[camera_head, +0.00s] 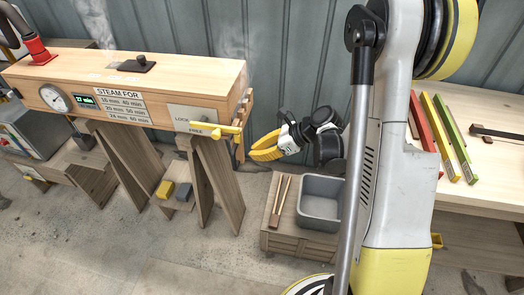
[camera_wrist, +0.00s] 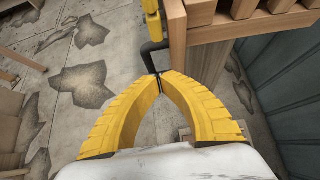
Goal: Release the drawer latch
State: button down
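The long wooden steam box (camera_head: 150,100) has a plate marked LOCK and FREE (camera_head: 200,122) at its right end. A yellow-handled latch lever (camera_head: 222,131) runs across this plate and points right, near the FREE mark. In the wrist view, a yellow handle (camera_wrist: 152,22) with a dark bent bar (camera_wrist: 150,52) is beside the box's wooden end (camera_wrist: 210,45). My gripper (camera_head: 256,153) is right of the box end, apart from the lever in the head view. In the wrist view, its yellow fingertips (camera_wrist: 159,80) meet under the dark bar. I cannot tell whether they touch it. No drawer is clearly visible.
A grey bin (camera_head: 320,203) and wooden sticks (camera_head: 280,200) sit on a low crate (camera_head: 300,243) below my gripper. A bench (camera_head: 490,180) with red, yellow and green strips is at right. Trestle legs (camera_head: 220,180) stand under the box. A metal wall is behind.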

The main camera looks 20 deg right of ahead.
jog(key=shift+w+a+r+b, duration=0.25)
jog(key=shift+w+a+b, duration=0.3)
jog(key=shift+a, duration=0.25)
jog(key=shift+w+a+r+b, duration=0.25)
jog(key=shift+w+a+b, duration=0.25)
jog(key=shift+a, duration=0.25)
jog(key=shift+r, duration=0.1)
jog(key=shift+s+d+r+g+h+p, duration=0.15)
jog(key=shift+r+g+h+p, duration=0.15)
jog(key=shift+r+p, duration=0.45)
jog(key=shift+d+r+g+h+p, duration=0.25)
jog(key=shift+r+p, duration=0.2)
jog(key=shift+p, duration=0.6)
notch_tip(320, 180, up, 12)
jog(key=g+h+p, duration=0.5)
jog(key=h+p, duration=0.2)
jog(key=p, duration=0.4)
send_over(238, 130)
jog(key=shift+r+t+y, duration=0.15)
jog(key=shift+t+y, duration=0.1)
